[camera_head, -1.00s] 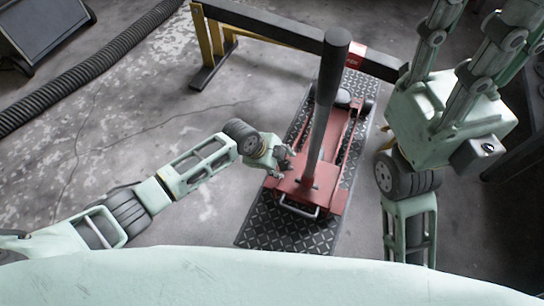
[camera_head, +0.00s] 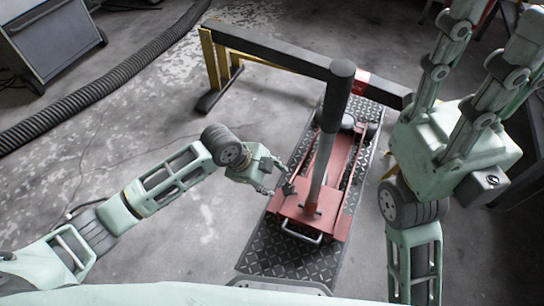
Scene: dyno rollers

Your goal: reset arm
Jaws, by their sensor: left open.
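My left gripper (camera_head: 274,188) is open and empty, at the end of my pale green left arm that comes in from the left. Its fingers point right, by the left edge of a red floor jack (camera_head: 326,215). In this view they overlap the jack's edge; I cannot tell whether they touch it. The jack has a tall black-and-grey handle (camera_head: 334,115) standing up from it.
The jack sits on a dark diamond-plate (camera_head: 290,255). Behind it runs a black beam (camera_head: 270,48) on yellow legs. A black corrugated hose (camera_head: 100,88) and a dark cabinet (camera_head: 50,45) are at the upper left. The concrete floor between hose and plate is clear.

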